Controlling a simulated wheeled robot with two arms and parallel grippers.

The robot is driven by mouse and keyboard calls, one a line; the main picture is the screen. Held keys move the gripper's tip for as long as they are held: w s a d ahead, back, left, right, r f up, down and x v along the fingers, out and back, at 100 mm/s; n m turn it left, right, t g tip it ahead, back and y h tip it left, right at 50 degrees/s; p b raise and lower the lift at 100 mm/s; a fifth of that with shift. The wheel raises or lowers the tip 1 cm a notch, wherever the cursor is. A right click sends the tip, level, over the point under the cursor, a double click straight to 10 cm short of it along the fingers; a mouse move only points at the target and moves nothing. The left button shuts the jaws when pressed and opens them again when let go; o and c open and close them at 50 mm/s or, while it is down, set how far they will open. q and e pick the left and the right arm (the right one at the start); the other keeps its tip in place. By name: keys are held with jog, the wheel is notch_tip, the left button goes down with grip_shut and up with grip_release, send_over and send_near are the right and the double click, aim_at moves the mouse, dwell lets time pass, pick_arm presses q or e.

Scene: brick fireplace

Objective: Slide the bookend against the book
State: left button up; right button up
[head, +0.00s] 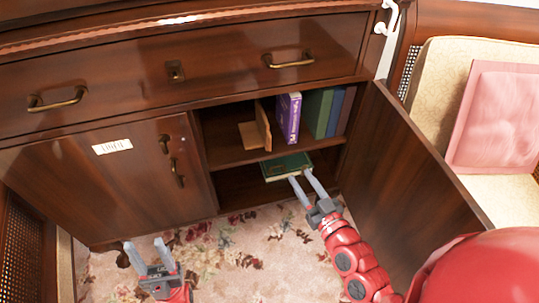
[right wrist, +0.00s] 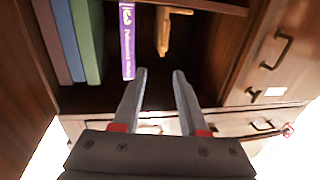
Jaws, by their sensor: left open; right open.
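The wooden bookend (head: 263,127) stands on the upper shelf of the open cabinet, its flat foot pointing left. The purple book (head: 288,118) stands upright to its right, with a small gap between them. In the right wrist view, which looks upside down, the bookend (right wrist: 163,32) and purple book (right wrist: 128,42) are apart, beyond my fingertips. My right gripper (head: 298,175) is open and empty, in front of the cabinet and below the upper shelf; its fingers also show in the right wrist view (right wrist: 160,73). My left gripper (head: 146,243) is open and empty, low over the carpet.
Green and blue books (head: 318,112) stand right of the purple one. A green book (head: 287,166) lies flat in the lower compartment. The open door (head: 410,165) stands close to my right arm. The left door (head: 110,180) is shut. A cushioned chair (head: 485,120) is at right.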

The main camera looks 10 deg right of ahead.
aim_at(269, 142)
jog(key=b+x, duration=0.1)
jog(key=x, duration=1)
jog(key=a+b+x, duration=0.1)
jog(key=x, duration=0.5)
jog(key=shift+w+a+f+b, duration=0.1)
jog(key=shift+a+f+b, duration=0.05)
jog(key=shift+f+b, duration=0.2)
jog(key=shift+f, duration=0.1)
grip_shut()
jog(key=shift+a+f+y, duration=0.1)
jog(key=shift+a+y, duration=0.05)
jog(key=shift+y, duration=0.15)
dwell(0.4)
